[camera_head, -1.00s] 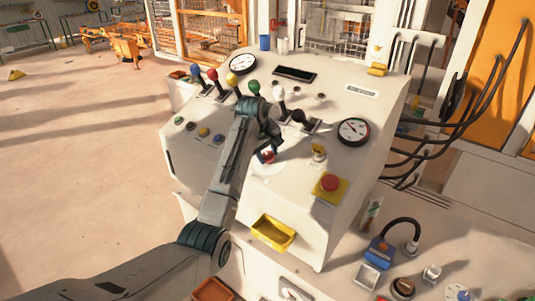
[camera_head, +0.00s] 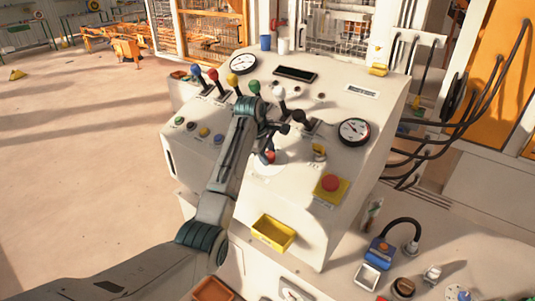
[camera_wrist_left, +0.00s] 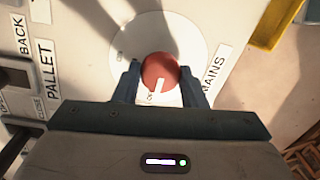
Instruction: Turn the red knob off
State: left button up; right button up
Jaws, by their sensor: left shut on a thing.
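The red knob (camera_wrist_left: 160,72) is round with a white pointer line and sits on a white round plate (camera_wrist_left: 185,32) marked MAINS. My left gripper (camera_wrist_left: 163,78) has one finger on each side of the knob and is shut on it. In the head view the red knob (camera_head: 268,157) shows on the sloped front of the control console (camera_head: 220,170), partly covered by my left gripper (camera_head: 269,150). In the wrist view the pointer line points down toward my gripper's body, near a partly hidden label. My right gripper is not in view.
Several coloured levers (camera_head: 233,79) stand along the console top, close to my left wrist. A red emergency button (camera_head: 330,183) on a yellow plate is to the right of the knob. A yellow bin (camera_head: 273,232) hangs below. Gauges and small buttons surround the area.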

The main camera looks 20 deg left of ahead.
pick_arm(q)
jog(key=shift+r, duration=0.1)
jog(key=o, duration=1)
jog(key=shift+a+r, duration=0.1)
jog(key=shift+r, duration=0.05)
jog(key=v, duration=1)
jog(key=shift+s+a+r+b, duration=0.1)
jog(key=shift+s+r+b, duration=0.1)
jog(key=shift+b, duration=0.1)
jog(key=shift+w+f, duration=0.1)
